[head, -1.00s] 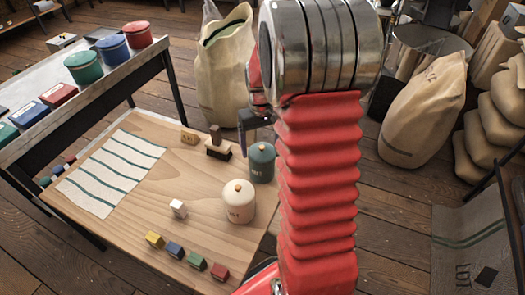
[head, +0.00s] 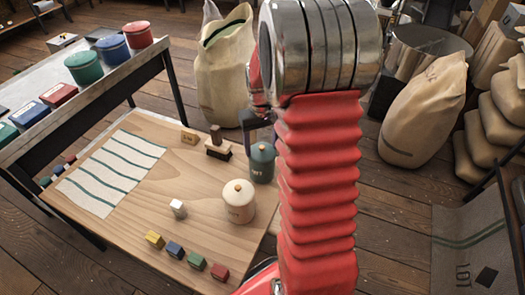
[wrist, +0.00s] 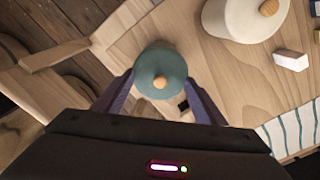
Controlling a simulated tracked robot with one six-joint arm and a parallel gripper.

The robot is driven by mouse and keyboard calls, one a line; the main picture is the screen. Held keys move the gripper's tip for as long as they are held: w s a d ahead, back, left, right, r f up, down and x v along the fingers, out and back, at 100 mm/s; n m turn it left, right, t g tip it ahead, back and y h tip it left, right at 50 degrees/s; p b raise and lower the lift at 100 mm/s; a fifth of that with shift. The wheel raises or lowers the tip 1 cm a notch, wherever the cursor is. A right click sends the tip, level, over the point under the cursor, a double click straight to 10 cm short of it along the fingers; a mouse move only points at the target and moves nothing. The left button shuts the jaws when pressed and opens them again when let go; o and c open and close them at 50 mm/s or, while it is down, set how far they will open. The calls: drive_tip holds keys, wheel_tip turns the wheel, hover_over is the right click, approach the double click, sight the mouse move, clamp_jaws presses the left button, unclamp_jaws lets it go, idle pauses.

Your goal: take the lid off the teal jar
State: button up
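The teal jar (head: 261,172) stands upright near the right edge of the wooden table, with its teal lid (wrist: 158,62) on. In the wrist view the lid shows from above, with a small wooden knob (wrist: 161,83). My gripper (wrist: 161,79) is open, one purple finger on each side of the lid. I cannot tell whether the fingertips touch it. In the head view my gripper (head: 258,125) is just above the jar, partly hidden by my red arm.
A cream jar (head: 239,206) with a wooden knob stands close in front of the teal jar. A brush-like wooden block (head: 218,148) and a wooden tag (head: 189,137) are behind-left. A white cube (head: 178,208), several coloured blocks and a striped cloth (head: 112,170) lie on the table.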

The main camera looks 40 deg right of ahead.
sight(262, 146)
drive_tip(key=shift+f, duration=0.15)
drive_tip(key=c, duration=0.4)
drive_tip(key=shift+s, duration=0.1)
drive_tip(key=shift+r, duration=0.55)
drive_tip(key=c, duration=0.6)
wheel_tip(262, 146, up, 9)
drive_tip(key=shift+r, duration=0.1)
clamp_jaws()
